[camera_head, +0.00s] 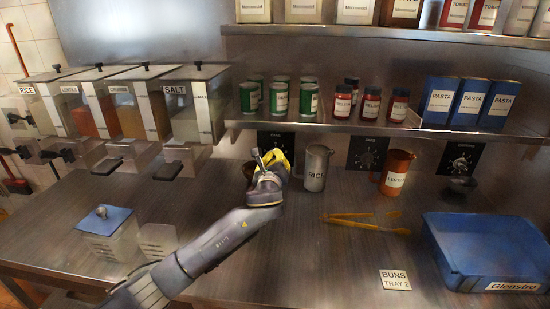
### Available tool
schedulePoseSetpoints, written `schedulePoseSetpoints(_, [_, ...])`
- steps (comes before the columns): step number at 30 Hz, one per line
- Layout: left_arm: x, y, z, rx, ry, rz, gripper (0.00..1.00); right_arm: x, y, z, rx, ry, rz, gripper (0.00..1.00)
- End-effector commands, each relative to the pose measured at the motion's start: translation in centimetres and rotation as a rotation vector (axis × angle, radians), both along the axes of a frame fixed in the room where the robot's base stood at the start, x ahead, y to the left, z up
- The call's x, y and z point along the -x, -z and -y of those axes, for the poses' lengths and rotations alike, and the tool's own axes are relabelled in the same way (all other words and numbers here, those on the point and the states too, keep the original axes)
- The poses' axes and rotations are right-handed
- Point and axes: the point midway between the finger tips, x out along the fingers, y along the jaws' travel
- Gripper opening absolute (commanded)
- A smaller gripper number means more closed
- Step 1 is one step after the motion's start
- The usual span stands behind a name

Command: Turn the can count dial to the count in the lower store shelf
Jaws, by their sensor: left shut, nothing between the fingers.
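Three black dial plates are on the wall under the lower store shelf (340,125): a left one (283,138) below the green cans, a middle one (367,155) and a right one (459,160). Their small labels are too blurred to read surely. My left gripper (268,158) is shut and empty in front of the left dial, covering its lower part, so its setting is hidden. I cannot tell whether it touches the dial. On the lower shelf stand several green cans (308,98), red-labelled jars (371,104) and blue pasta boxes (470,100). My right gripper is not in view.
A metal jug (315,168) stands just right of my left gripper. Farther right are an orange jug (396,172), yellow tongs (365,222) and a blue tray (435,240). Dispensers (195,105) line the left wall.

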Motion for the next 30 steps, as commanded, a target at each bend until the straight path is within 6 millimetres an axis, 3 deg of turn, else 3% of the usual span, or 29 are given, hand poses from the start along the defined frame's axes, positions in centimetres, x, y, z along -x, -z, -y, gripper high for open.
schedulePoseSetpoints(1, [0.34, 1.07, 0.68, 0.000, 0.014, -0.018, 0.00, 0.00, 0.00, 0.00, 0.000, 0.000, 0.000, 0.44])
schedulePoseSetpoints(8, [0.30, 1.14, 0.60, -0.001, 0.012, -0.019, 0.00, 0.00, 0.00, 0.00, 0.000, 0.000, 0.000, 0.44])
schedulePoseSetpoints(22, [0.16, 0.88, 0.31, -0.003, 0.006, -0.014, 0.52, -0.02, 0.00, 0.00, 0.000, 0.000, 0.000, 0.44])
schedulePoseSetpoints(30, [0.16, 0.58, 0.14, -0.002, 0.003, -0.009, 0.54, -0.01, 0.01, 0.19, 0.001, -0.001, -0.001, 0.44])
